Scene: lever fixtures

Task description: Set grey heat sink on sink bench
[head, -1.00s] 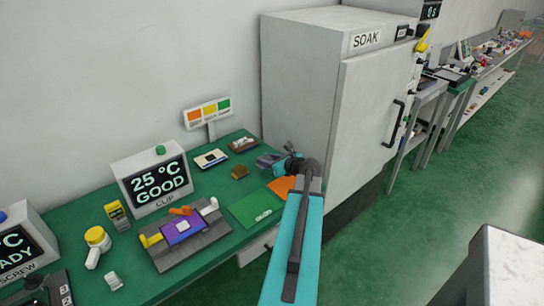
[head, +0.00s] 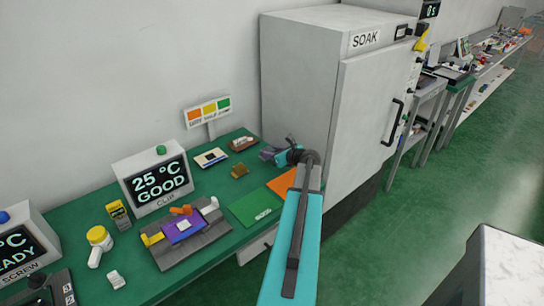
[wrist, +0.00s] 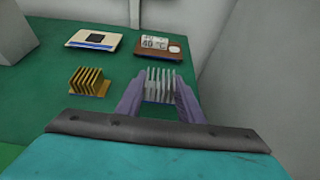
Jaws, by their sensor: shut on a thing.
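The grey heat sink (wrist: 160,84), a block of upright pale fins, sits between the two purple-grey fingers of my gripper (wrist: 159,97) in the wrist view. The gripper is shut on its sides. In the head view my gripper (head: 268,154) is over the far right end of the green bench (head: 215,182), beside the SOAK cabinet, and the heat sink there is too small to make out. The bench top also shows in the wrist view (wrist: 50,58). I cannot tell whether the heat sink touches the bench.
A gold finned heat sink (wrist: 88,82) stands to the left. Behind are a pale board with a dark chip (wrist: 93,39) and a brown block with a 40 °C label (wrist: 160,46). The SOAK cabinet (head: 320,85) rises close on the right. Green and orange mats (head: 255,204) lie nearer.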

